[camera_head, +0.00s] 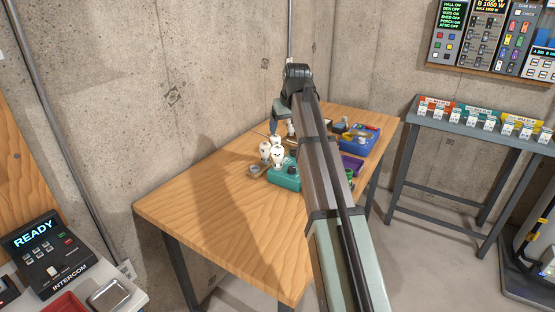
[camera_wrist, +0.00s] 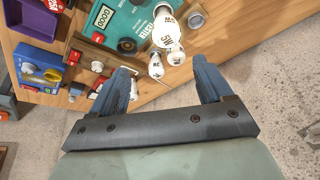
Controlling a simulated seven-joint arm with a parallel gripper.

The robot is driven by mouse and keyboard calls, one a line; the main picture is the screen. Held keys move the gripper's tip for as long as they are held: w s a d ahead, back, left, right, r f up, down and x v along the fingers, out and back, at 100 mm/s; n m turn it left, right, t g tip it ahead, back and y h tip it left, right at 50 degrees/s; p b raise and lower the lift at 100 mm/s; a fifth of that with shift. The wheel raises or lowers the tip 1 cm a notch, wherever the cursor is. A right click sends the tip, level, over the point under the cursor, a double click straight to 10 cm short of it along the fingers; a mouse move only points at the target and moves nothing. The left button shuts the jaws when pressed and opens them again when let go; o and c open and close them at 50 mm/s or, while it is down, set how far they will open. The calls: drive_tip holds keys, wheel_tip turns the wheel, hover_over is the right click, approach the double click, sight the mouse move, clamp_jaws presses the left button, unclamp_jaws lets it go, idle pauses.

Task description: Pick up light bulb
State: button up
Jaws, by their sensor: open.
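Several white light bulbs with dark printed labels stand close together on the wooden table. In the head view one bulb (camera_head: 278,156) is at the front of the group, left of my arm.
A teal tester box (camera_head: 284,178) stands beside the bulbs. Blue (camera_head: 358,142) and purple (camera_head: 350,164) bins sit right of my arm. The wooden table's (camera_head: 205,215) front left is clear. A grey side table (camera_head: 455,128) with small cartons stands at right.

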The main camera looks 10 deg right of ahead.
sight(278, 148)
drive_tip(key=x, duration=0.5)
drive_tip(key=a+x, duration=0.1)
drive_tip(key=x, duration=0.2)
drive_tip(key=shift+s, duration=0.1)
drive_tip(key=shift+s+x, duration=0.2)
drive_tip(key=shift+x, duration=1.15)
drive_tip(key=shift+s+x, duration=0.2)
drive_tip(key=shift+x, duration=1.2)
drive_tip(key=shift+a+f, duration=0.15)
drive_tip(key=shift+c, duration=0.3)
drive_tip(key=c, duration=1.1)
drive_tip(key=shift+c, duration=0.2)
